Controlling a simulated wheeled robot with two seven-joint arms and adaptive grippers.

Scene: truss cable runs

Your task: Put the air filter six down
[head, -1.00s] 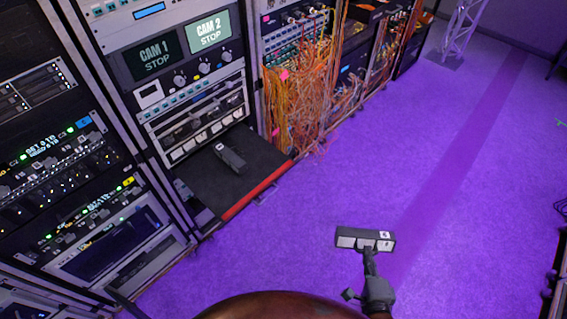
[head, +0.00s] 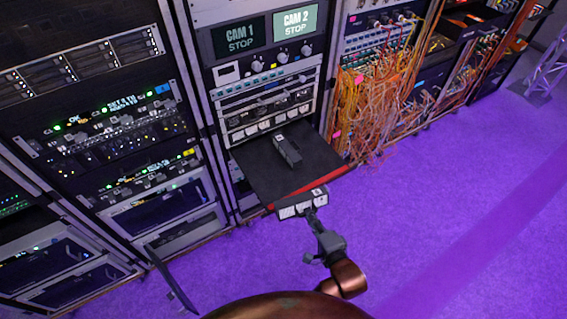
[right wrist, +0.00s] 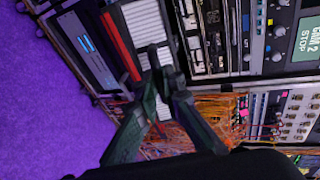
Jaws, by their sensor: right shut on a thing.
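The air filter (head: 301,204), a dark box with a white pleated face and a small white label, is in my right gripper (head: 312,211). It is at the front red edge of a pulled-out black shelf (head: 250,175) in the head view; I cannot tell whether it touches the shelf. In the right wrist view the gripper's fingers (right wrist: 160,72) are closed on the filter (right wrist: 148,22), with its white pleats showing. The label number is too small to read surely. My left gripper is not in view.
A black box (head: 287,150) lies on the shelf, toward its back. Rest of the shelf is bare. Orange cables (head: 375,105) hang from the rack to the right. A thin dark panel (head: 172,280) juts out at lower left. The purple floor (head: 450,210) is clear.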

